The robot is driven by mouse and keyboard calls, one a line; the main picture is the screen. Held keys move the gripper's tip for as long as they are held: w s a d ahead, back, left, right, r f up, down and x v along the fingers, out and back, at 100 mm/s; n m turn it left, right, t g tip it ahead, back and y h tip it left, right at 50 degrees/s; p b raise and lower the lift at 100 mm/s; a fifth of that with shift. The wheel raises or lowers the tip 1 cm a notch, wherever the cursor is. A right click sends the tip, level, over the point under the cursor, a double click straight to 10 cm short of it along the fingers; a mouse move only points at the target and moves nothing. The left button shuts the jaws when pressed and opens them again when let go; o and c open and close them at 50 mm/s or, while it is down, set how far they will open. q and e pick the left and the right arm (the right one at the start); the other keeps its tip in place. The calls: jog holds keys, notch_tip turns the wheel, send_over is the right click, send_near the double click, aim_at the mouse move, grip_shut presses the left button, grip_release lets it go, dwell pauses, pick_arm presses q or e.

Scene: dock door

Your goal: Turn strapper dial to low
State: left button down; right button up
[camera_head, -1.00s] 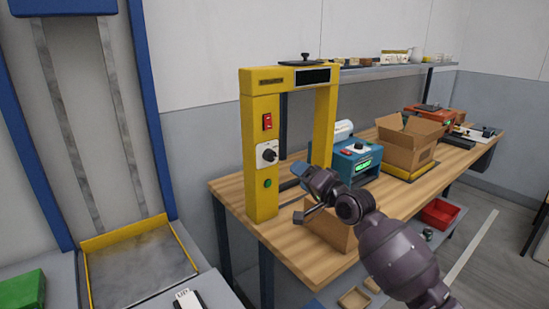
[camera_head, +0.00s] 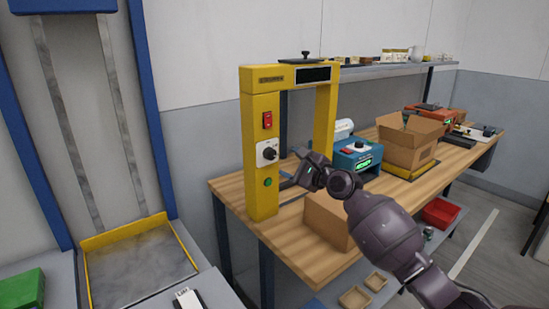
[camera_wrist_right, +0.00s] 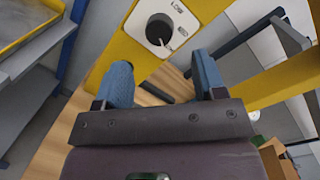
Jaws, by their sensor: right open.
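The strapper (camera_head: 262,200) is a yellow arch standing on the wooden bench. Its black dial (camera_head: 269,154) sits on a white plate on the left post, below a red switch (camera_head: 267,120) and above a green button (camera_head: 268,182). In the right wrist view the dial (camera_wrist_right: 159,29) is just beyond the fingertips, with partly readable lettering on its plate. My right gripper (camera_wrist_right: 160,78) is open and empty, its two blue fingers apart and pointing toward the dial without touching it. In the head view my right gripper (camera_head: 293,168) is beside the post. My left gripper is not seen.
A cardboard box (camera_head: 328,218) stands on the bench (camera_head: 290,240) under my right arm. A blue machine (camera_head: 358,157) and an open carton (camera_head: 408,143) stand farther back. A shelf (camera_head: 385,70) runs behind. The space left of the post is clear.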

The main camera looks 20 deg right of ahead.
aim_at(273, 155)
jog(key=b+x, duration=0.1)
jog(key=x, duration=0.5)
jog(key=shift+f, duration=0.15)
jog(key=shift+w+a, duration=0.2)
jog(key=shift+w, duration=0.15)
jog(key=shift+c, duration=0.3)
